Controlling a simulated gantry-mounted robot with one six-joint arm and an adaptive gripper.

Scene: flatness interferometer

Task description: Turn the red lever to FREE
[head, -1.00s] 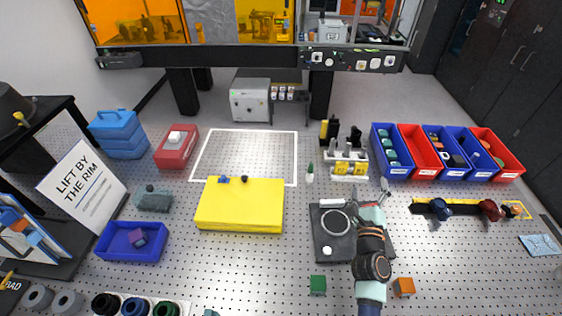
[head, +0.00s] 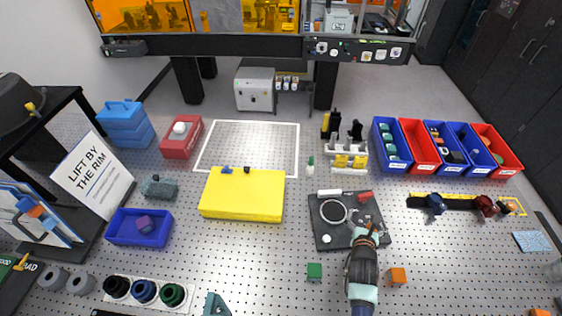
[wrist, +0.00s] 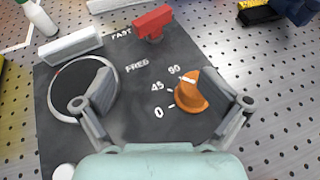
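The red lever (wrist: 152,22) is at the far edge of a dark panel (wrist: 125,75), beside the printed word FAST; FREE is printed nearer to me. I cannot tell exactly which mark it points at. In the head view the lever (head: 365,196) is at the panel's back right. My gripper (wrist: 165,105) is open and empty, its fingers spread above the panel on the near side of the lever, apart from it. In the head view my gripper (head: 365,232) is over the panel's front right part.
An orange knob (wrist: 188,94) with 0, 45 and 90 marks is close to my right finger. A white bar (wrist: 70,46), a ringed dial (wrist: 66,85) and a white button (wrist: 63,172) share the panel. A yellow block (head: 242,195) lies left; colored bins (head: 420,172) stand behind right.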

